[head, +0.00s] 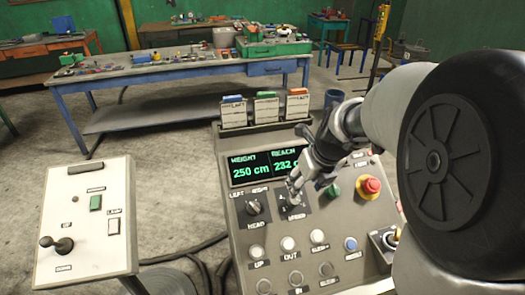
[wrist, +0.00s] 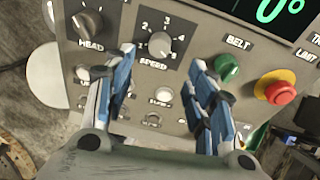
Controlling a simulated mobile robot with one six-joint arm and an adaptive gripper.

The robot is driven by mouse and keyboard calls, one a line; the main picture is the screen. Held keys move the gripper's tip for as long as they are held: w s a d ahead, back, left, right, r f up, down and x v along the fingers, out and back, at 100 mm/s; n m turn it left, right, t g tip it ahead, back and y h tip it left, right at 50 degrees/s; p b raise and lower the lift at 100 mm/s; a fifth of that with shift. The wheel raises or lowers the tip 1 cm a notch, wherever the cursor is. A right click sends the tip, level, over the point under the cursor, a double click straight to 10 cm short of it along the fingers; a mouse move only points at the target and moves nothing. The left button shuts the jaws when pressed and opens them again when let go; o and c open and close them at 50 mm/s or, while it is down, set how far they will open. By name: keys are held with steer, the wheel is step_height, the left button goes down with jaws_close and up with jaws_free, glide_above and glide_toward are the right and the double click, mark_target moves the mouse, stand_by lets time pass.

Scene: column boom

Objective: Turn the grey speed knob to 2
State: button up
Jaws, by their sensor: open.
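The grey speed knob (wrist: 159,45) sits on the control panel above the label SPEED, inside a ring of printed numbers. Its pale pointer mark seems to point to the lower right, near the highest number, but it is small. In the head view the knob is largely hidden behind my gripper (head: 298,186). In the wrist view my gripper (wrist: 163,56) is open, with one blue finger to each side of the knob. Nothing is held. I cannot tell whether a finger touches the knob or the panel.
The head knob (wrist: 88,23) is left of the speed knob. The green belt button (wrist: 227,67) and red stop button (wrist: 275,88) are to the right. White push buttons (head: 288,244) line the panel below. A second panel (head: 88,222) with a joystick stands at left.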

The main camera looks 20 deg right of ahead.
mark_target(296, 199)
steer(key=b+x, duration=0.3)
steer(key=x, duration=0.7)
steer(key=shift+w+f, duration=0.2)
steer(key=shift+w, duration=0.05)
steer(key=shift+c, duration=0.5)
steer(key=c, duration=1)
